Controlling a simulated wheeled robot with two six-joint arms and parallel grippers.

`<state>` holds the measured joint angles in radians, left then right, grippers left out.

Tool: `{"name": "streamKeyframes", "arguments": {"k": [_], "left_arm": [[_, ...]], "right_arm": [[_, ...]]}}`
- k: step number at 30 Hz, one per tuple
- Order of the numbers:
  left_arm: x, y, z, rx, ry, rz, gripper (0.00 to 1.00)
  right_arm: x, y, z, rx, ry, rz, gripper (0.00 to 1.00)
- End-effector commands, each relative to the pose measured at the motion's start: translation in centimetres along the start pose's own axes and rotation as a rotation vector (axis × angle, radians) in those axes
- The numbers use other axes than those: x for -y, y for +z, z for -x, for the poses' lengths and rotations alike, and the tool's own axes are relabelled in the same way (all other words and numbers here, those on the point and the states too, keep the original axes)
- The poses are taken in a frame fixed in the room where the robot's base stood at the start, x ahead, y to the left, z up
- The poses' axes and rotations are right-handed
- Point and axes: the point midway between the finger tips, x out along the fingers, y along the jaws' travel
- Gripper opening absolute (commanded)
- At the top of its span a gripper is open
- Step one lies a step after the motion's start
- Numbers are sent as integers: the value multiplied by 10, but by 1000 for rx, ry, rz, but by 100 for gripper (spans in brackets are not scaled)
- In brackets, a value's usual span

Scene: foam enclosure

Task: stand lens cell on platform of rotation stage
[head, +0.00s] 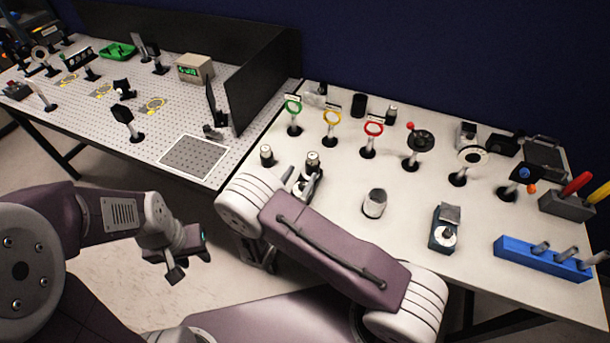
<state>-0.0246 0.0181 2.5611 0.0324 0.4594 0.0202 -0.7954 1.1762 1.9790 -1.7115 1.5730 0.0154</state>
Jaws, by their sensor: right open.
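A dark block with a pale round dial and a grey top (446,228) stands right of centre on the right table; it looks like the rotation stage. I cannot tell for sure which item is the lens cell. Two smaller dark-and-silver cylinders (266,155) (312,160) stand further left. My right gripper (304,186) is open, partly hidden behind my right arm, close to the nearer small cylinder. My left gripper (188,262) hangs over the floor gap, clear of both tables; its jaw opening is unclear.
Green (293,105), yellow (331,117) and red (373,129) rings on posts stand behind. A blue rack (541,259) and a grey tool block (567,206) are at right. The perforated optical table (75,105) is at left, with a black partition (262,85).

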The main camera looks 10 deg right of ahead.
Motion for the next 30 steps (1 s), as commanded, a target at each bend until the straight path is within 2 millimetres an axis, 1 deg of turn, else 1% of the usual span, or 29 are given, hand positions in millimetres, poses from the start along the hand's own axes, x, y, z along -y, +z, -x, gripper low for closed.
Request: {"name": "streamKeyframes", "arguments": {"k": [6,8,10,11,12,13,14,15,16,17,18,19,20,21,22,24,27,30], "left_arm": [[0,0,-1,-1,0,0,36],[0,-1,-1,-1,0,0,36],[0,-1,0,-1,0,0,36],[0,0,0,-1,0,0,36],[0,0,0,-1,0,0,36],[0,0,0,-1,0,0,36],[0,0,0,-1,0,0,36],[0,0,-1,-1,0,0,36],[0,0,-1,-1,0,0,36],[0,0,-1,-1,0,0,36],[0,0,-1,-1,0,0,36],[0,0,-1,-1,0,0,36],[0,0,-1,-1,0,0,36],[0,0,-1,-1,0,0,36],[0,0,-1,-1,0,0,36],[0,0,-1,-1,0,0,36],[0,0,-1,-1,0,0,36],[0,0,-1,-1,0,0,36]], "right_arm": [[-1,0,2,-1,-6,-1,54],[6,2,-1,-12,-36,-8,54],[34,7,-10,-58,-152,-42,54],[54,10,-14,-91,-234,-70,54],[87,12,-17,-152,-375,-126,54],[116,13,-14,-208,-501,-185,54],[146,12,-7,-269,-639,-260,54],[180,9,10,-352,-822,-378,54],[199,6,27,-412,-955,-482,54],[213,2,46,-468,-1084,-598,54],[222,-2,71,-535,-1243,-769,54],[222,-4,87,-577,-1351,-904,54],[218,-5,100,-611,-1445,-1045,54],[208,-4,112,-643,-1551,-1233,54],[200,-2,117,-658,-1614,-1367,54],[182,6,119,-666,-1716,-1639,54],[168,16,113,-651,-1779,-1889,54],[163,21,109,-641,-1796,-1982,54]]}}
